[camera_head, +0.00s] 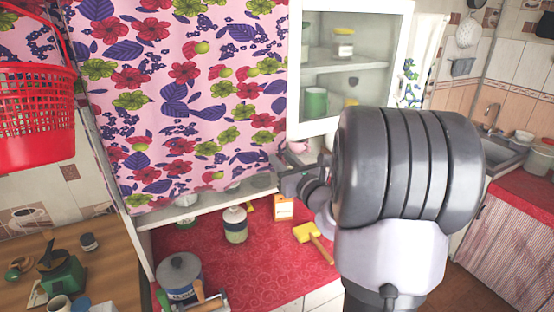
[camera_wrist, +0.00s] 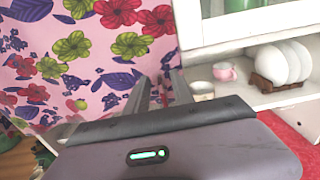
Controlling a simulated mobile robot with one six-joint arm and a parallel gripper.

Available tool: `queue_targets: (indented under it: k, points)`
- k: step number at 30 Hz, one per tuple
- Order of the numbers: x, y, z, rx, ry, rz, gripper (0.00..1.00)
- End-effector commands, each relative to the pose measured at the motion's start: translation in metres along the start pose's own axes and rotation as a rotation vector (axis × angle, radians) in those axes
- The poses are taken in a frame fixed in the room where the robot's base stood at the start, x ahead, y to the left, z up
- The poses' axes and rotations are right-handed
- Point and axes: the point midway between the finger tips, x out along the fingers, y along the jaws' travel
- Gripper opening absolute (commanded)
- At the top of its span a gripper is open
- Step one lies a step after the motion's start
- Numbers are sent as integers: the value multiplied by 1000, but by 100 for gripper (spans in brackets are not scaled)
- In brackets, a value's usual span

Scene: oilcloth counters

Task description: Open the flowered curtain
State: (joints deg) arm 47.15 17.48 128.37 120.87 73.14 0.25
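The pink curtain (camera_head: 190,90) with red, green and purple flowers hangs closed across the shelf at the upper left. It also fills the upper left of the wrist view (camera_wrist: 85,45). My gripper (camera_head: 284,174) is at the curtain's lower right edge. In the wrist view its two fingers (camera_wrist: 160,88) stand apart with a gap between them, pointing at the curtain's right border. I cannot tell whether cloth lies between the fingers. My arm hides part of the area right of the curtain.
A white glass-door cabinet (camera_head: 345,60) stands right of the curtain. A red basket (camera_head: 35,118) hangs at the left. A pink cup (camera_wrist: 225,71) and plates (camera_wrist: 283,62) sit on the shelf.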

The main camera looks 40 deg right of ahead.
Motion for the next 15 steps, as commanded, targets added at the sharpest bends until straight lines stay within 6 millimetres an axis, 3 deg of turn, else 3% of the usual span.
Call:
queue_targets:
  k: [7,12,15]
  points:
    - [1,0,0,0,0,0,29]
    - [1,0,0,0,0,0,0]
    - [1,0,0,0,0,0,0]
